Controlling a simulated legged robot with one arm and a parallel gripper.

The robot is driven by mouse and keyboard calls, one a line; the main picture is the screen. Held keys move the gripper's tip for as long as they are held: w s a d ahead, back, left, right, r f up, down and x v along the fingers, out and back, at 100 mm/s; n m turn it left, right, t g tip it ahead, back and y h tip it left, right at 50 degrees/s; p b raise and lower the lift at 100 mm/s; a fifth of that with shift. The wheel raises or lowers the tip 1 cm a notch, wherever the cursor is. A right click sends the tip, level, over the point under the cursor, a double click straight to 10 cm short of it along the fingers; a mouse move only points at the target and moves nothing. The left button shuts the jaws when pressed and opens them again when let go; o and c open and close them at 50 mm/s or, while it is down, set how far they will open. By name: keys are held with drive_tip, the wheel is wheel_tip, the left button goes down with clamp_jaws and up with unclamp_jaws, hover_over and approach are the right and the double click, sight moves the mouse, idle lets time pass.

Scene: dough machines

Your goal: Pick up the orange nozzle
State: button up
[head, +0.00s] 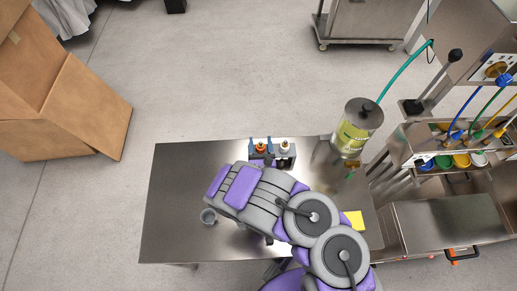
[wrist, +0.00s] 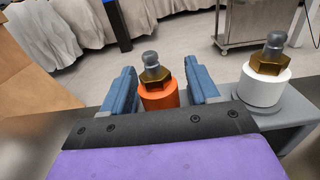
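The orange nozzle (wrist: 158,96) has an orange base, a brass hex collar and a grey tip. It stands upright, and in the head view the nozzle (head: 261,147) is at the table's far edge. My gripper (wrist: 160,88) has one blue finger on each side of it, with narrow gaps seeming to show. The gripper (head: 260,154) looks open around the nozzle; contact is not clear. The nozzle's lower part is hidden behind the gripper body in the wrist view.
A similar white nozzle (wrist: 264,82) stands just right on a grey holder (wrist: 298,132). The table's left part is mostly clear.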

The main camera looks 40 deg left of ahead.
drive_tip(key=shift+d+r, duration=0.3)
drive_tip(key=shift+d, duration=0.35)
drive_tip(key=c, duration=0.3)
drive_tip(key=shift+s+a+f, duration=0.1)
drive_tip(key=shift+a+f, duration=0.2)
drive_tip(key=shift+a, duration=0.55)
drive_tip(key=c, duration=0.4)
drive_tip(key=shift+c, duration=1)
drive_tip(key=shift+d+f, duration=0.1)
drive_tip(key=shift+d, duration=0.05)
drive_tip(key=shift+c, duration=0.2)
